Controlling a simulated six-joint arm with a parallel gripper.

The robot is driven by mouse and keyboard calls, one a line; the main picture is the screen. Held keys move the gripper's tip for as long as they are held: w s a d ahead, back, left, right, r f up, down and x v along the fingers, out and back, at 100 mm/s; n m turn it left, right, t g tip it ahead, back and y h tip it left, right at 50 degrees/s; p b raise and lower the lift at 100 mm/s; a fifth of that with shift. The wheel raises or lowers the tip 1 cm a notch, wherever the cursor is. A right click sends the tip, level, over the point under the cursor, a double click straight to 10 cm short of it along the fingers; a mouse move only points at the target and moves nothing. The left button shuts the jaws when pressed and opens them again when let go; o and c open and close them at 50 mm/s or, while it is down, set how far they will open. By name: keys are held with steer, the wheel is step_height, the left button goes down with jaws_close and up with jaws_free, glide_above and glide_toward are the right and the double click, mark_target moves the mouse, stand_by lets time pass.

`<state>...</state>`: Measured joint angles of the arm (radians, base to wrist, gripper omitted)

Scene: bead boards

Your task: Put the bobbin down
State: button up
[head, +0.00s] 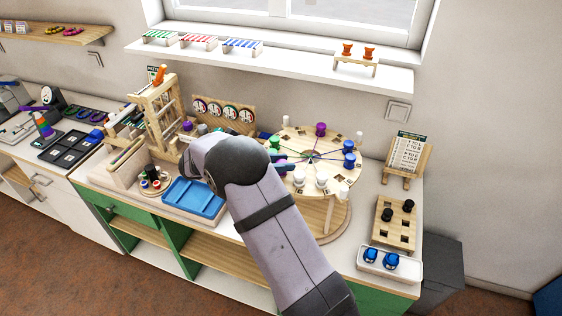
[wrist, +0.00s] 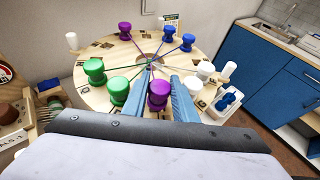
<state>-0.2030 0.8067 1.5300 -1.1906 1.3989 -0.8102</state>
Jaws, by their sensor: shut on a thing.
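My gripper (wrist: 162,80) is shut on a purple bobbin (wrist: 158,97), which sits between its two blue fingers in the wrist view. The bobbin is over the near part of the round wooden board (wrist: 92,98); I cannot tell whether it touches the board. Two green bobbins (wrist: 94,70) stand to the left, the nearer one (wrist: 118,90) close beside the left finger. Another purple bobbin (wrist: 125,31) stands at the far side. Blue bobbins (wrist: 187,42) stand at the right. Coloured threads meet at the board's middle. In the head view my arm hides most of the gripper.
White pegs (head: 299,178) stand around the round board (head: 328,168). A blue tray (head: 194,197) and a wooden frame (head: 155,110) are on the left. A holed block (head: 394,222), a white tray with blue items (head: 372,267) and a card stand (head: 407,158) are on the right.

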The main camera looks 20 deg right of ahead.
steer(key=shift+f, duration=0.35)
steer(key=shift+f, duration=0.2)
steer(key=o, duration=0.8)
steer(key=shift+c, duration=0.2)
steer(key=shift+r, duration=0.15)
steer(key=shift+a+r+b, duration=0.15)
steer(key=shift+a+b, duration=0.25)
steer(key=shift+a, duration=0.05)
steer(key=b+v, duration=0.4)
steer(key=v, duration=0.7)
steer(key=shift+r, duration=0.15)
